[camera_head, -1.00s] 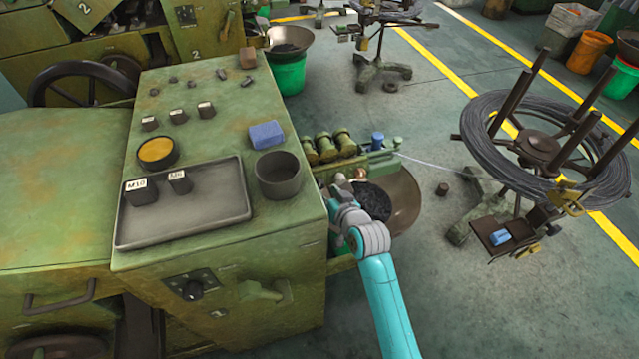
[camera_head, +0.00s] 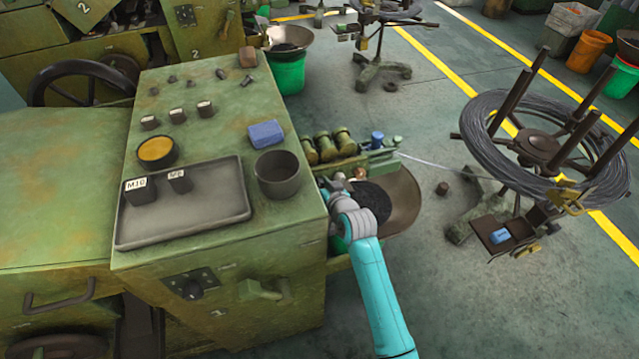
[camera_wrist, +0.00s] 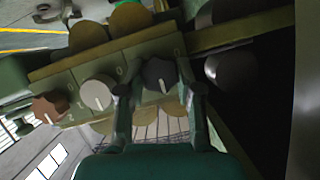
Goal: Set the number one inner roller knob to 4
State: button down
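The wrist view shows a green panel with three knobs in a row: a reddish-brown one (camera_wrist: 48,108), a light grey one (camera_wrist: 98,92) and a dark one (camera_wrist: 159,74) nearest the machine body. The dark knob's white pointer mark points down in the picture. The dial marks around it are too small to read. My gripper (camera_wrist: 161,90) is open, one finger on each side of the dark knob, with visible gaps beside it. In the head view, my gripper is mostly hidden at the right side of machine 1 (camera_head: 265,300), below the green rollers (camera_head: 325,148).
A dark round bin (camera_head: 278,175), a tray (camera_head: 215,205) and a blue block (camera_head: 265,134) sit on the machine top. A bowl (camera_head: 405,200) is close to the right of my arm. The wire coil stand (camera_head: 540,150) is farther right, with open floor between.

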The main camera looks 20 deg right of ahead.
jog(key=shift+d+m+y, duration=0.1)
jog(key=shift+m+y, duration=0.7)
jog(key=shift+m, duration=0.2)
jog(key=c, duration=1)
grip_release()
jog(key=shift+c, duration=0.2)
jog(key=v, duration=1.2)
jog(key=shift+f, duration=0.2)
jog(key=shift+s, duration=0.1)
